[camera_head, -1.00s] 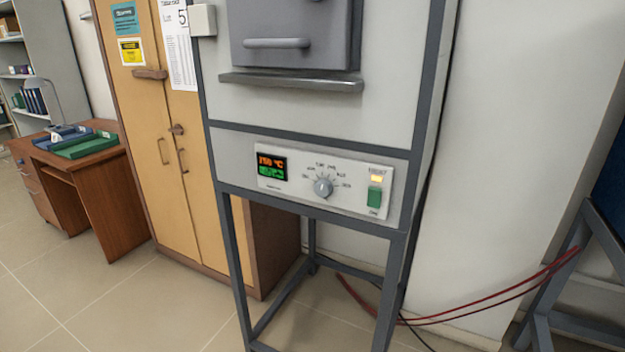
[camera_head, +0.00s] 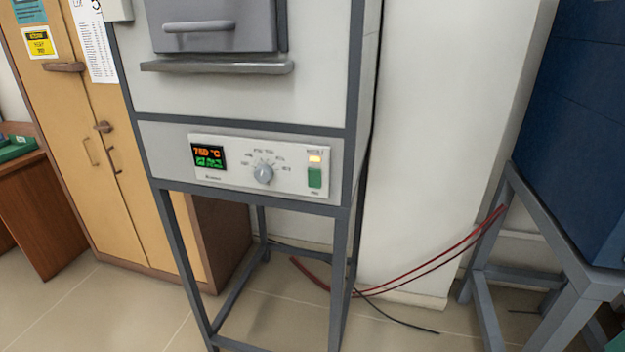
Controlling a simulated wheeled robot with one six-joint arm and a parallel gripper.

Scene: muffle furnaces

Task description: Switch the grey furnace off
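The grey furnace (camera_head: 330,95) stands on a dark grey metal frame left of centre. Its door (camera_head: 215,27) with a bar handle looks shut, with a ledge below it. The control panel (camera_head: 230,180) carries a display (camera_head: 208,157) that is lit and seems to read 750 °C in orange, with green text below. A round grey dial (camera_head: 263,174) sits mid-panel. At the panel's right is a green switch (camera_head: 314,178) under a lit amber lamp (camera_head: 315,158). My gripper is not in view.
A blue furnace or cabinet (camera_head: 590,130) on a grey stand (camera_head: 545,225) is at the right. Red cables (camera_head: 430,260) and a black cable run low between the stands. A wooden cupboard (camera_head: 75,130) and a desk (camera_head: 45,210) are at the left. Tiled floor shows in front.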

